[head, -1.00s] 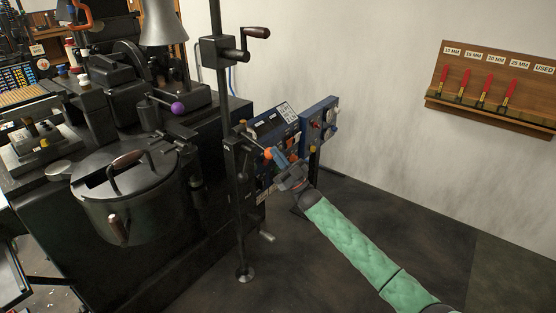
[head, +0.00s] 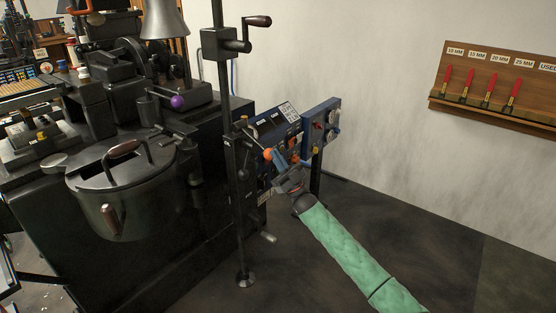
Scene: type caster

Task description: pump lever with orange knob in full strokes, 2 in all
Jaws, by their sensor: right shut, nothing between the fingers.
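The orange knob (head: 268,154) sits at the end of a lever beside the black upright post, in front of the blue panels. My right gripper (head: 281,168) comes in from the lower right on the green-sleeved arm. It is shut with nothing between its fingers, just below and to the right of the knob. At this size I cannot tell whether its tips touch the knob or the lever. The lever's pivot end is hard to make out against the dark machine. My left gripper is not in view.
The black post (head: 235,190) with a crank stands close left of the gripper. Blue panels (head: 320,128) are behind it. A lidded black pot (head: 125,195) and a purple-knobbed lever (head: 177,102) are left. A tool rack (head: 500,95) hangs right. Floor at lower right is clear.

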